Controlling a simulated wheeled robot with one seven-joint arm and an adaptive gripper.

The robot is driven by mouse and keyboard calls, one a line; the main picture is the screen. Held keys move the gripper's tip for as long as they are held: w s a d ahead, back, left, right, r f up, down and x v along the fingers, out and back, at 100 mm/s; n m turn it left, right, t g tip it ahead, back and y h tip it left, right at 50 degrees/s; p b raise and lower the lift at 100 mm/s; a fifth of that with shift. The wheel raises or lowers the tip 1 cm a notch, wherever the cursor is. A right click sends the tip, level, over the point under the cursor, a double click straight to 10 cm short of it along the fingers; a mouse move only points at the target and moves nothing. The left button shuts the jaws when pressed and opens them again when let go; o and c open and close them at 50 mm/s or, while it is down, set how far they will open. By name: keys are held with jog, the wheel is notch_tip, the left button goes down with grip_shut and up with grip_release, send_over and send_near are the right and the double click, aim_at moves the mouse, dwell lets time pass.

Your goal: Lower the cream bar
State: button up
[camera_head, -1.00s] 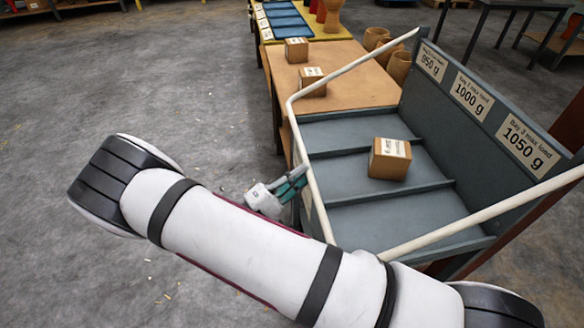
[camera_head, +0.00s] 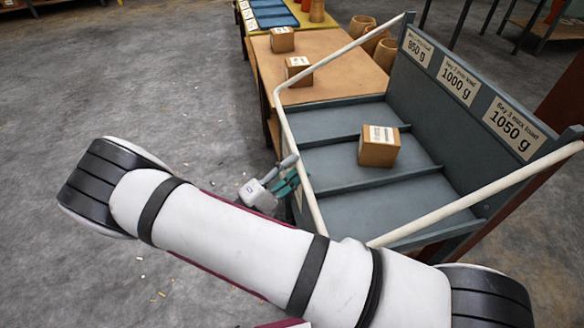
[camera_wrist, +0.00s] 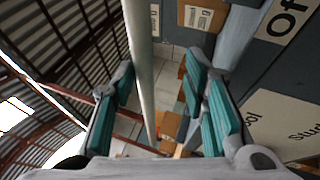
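The cream bar (camera_head: 301,170) is a bent, pale tube frame standing raised along the left and front of a grey bay rack (camera_head: 345,170). My gripper (camera_head: 287,175) is at its left stretch, low beside the rack's left edge. In the wrist view the bar (camera_wrist: 141,70) runs between the two teal-padded fingers of my gripper (camera_wrist: 160,85). It passes closer to the left finger, with a clear gap to the right one. The fingers are apart and not closed on the bar. Whether the left finger touches it I cannot tell.
A cardboard box (camera_head: 379,146) sits in the rack's middle bay. Weight-limit labels line the back panel (camera_head: 467,80). Open concrete floor (camera_head: 130,70) lies to the left.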

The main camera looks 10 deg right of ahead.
jog(key=shift+a, duration=0.15)
jog(key=v, duration=1.1)
jog(key=shift+a, duration=0.4)
jog(key=shift+s, duration=0.15)
jog(key=s+d+r+m+g+y+p, duration=0.25)
jog(key=d+r+g+y, duration=0.35)
jog(key=r, duration=0.6)
jog(key=s+d+r+m+g+y+p, duration=0.2)
jog(key=s+d+r+m+g+y, duration=0.25)
jog(key=d+r, duration=0.5)
jog(key=s+d+r+t+y+p, duration=0.2)
jog(key=s+r+t+y+p, duration=0.3)
jog(key=s+r+y, duration=0.4)
jog(key=shift+s+d+r+n+t, duration=0.15)
jog(key=shift+s+r+n+t, duration=0.3)
jog(key=shift+s+r, duration=3.5)
